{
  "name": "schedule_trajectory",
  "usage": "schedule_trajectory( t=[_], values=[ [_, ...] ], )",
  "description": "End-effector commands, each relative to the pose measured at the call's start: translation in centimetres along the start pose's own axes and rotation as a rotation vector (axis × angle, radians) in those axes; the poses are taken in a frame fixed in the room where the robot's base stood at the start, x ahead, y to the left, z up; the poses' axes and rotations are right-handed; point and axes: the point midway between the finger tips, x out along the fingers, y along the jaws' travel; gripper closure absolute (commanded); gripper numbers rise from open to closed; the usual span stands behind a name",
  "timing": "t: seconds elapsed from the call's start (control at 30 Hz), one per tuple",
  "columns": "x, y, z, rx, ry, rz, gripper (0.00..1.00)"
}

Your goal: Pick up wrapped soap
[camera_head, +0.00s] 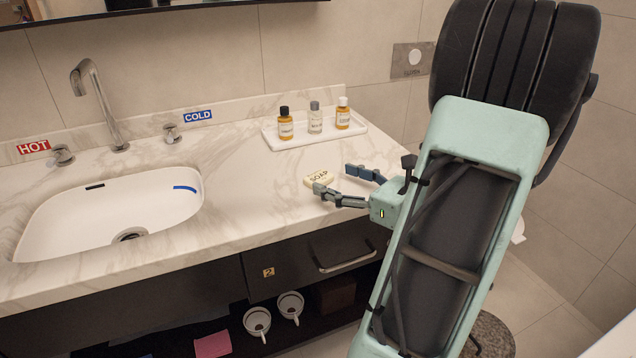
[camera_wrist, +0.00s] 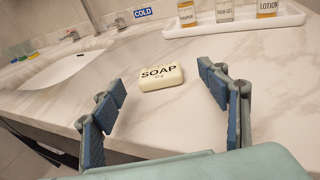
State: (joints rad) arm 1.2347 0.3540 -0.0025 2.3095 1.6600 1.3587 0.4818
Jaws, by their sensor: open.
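The wrapped soap (camera_head: 321,178) is a small cream block marked "SOAP", lying flat on the marble counter to the right of the sink. In the wrist view the soap (camera_wrist: 161,77) lies ahead of and between my two spread fingers, in plain sight. My gripper (camera_head: 340,180) is open and empty, low over the counter near its front edge. In the wrist view my gripper (camera_wrist: 162,92) has its blue pads well apart, with the soap beyond or near the fingertips. I cannot tell whether a finger touches the soap.
A white tray (camera_head: 353,132) with three small bottles stands behind the soap near the wall. The sink (camera_head: 60,215) and the faucet (camera_head: 97,105) are to the left. A drawer handle (camera_head: 345,262) sits below the counter. The counter around the soap is clear.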

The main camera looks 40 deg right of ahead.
Motion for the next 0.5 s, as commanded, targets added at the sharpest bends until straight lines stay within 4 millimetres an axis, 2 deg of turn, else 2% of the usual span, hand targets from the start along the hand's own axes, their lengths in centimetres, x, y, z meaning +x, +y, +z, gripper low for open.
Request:
schedule_trajectory(
  t=[0.17,0.37,0.5],
  values=[
    [1.3,0.1,-0.2,0.0,0.001,0.001,0.32],
    [4.2,0.4,-1.1,0.0,0.001,0.002,0.32],
    [5.8,0.3,-0.8,0.0,0.001,0.001,0.32]
  ],
)
